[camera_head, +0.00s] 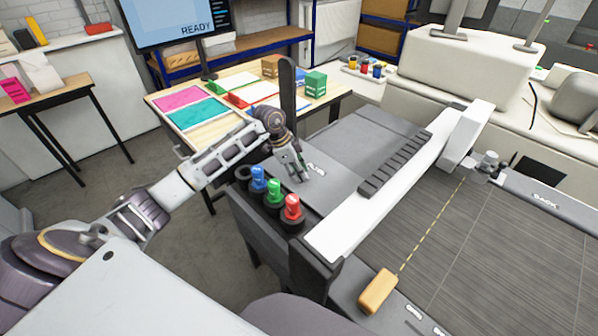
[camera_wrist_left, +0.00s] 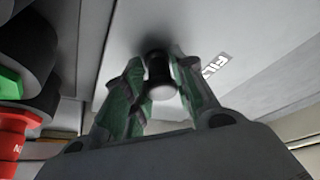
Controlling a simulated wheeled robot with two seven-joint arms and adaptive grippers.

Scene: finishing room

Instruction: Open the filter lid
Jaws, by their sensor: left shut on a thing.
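The filter lid (camera_head: 335,182) is a flat grey panel on the machine, with a small label on it. It looks level with the surface around it in the head view. My left gripper (camera_head: 297,174) is at the lid beside the label. In the left wrist view, the left gripper (camera_wrist_left: 158,88) has its two green-grey fingers closed around a short dark knob with a pale end (camera_wrist_left: 162,91), on the pale lid (camera_wrist_left: 140,30). Part of the label (camera_wrist_left: 215,66) shows right of the fingers. My right gripper is in neither view.
Blue (camera_head: 258,180), green (camera_head: 246,191) and red (camera_head: 292,207) bottles stand in a dark holder close to the gripper. A white gantry bar (camera_head: 370,207) crosses the machine to the right. A yellow-orange block (camera_head: 378,291) lies on the machine's near edge. A table with coloured sheets (camera_head: 228,138) stands behind.

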